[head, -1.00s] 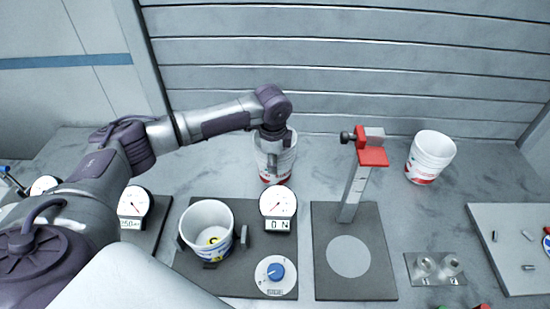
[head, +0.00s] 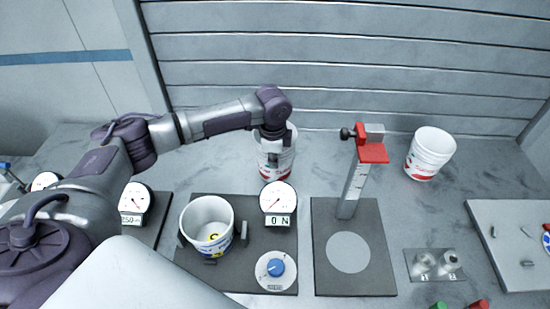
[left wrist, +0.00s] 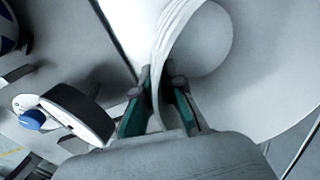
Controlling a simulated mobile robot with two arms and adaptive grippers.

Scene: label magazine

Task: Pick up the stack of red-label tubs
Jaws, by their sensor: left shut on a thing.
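The stack of white red-label tubs (head: 277,168) stands upright at the back of the bench, behind the middle gauge. My left gripper (head: 275,140) reaches down on it from above, its fingers partly hidden by the wrist. In the left wrist view, the fingers (left wrist: 160,88) are shut on the rim of the tub stack (left wrist: 172,35), one finger inside and one outside. Several rim lines lie close together there. Another white tub with a red label (head: 430,155) stands apart at the back right. My right gripper is not in view.
A blue-label tub (head: 207,228) sits on a dark plate (head: 238,277) with a gauge (head: 278,198) and a blue knob (head: 276,267). A red-topped post stand (head: 355,180) rises right of the stack. A slatted wall (head: 350,60) is behind.

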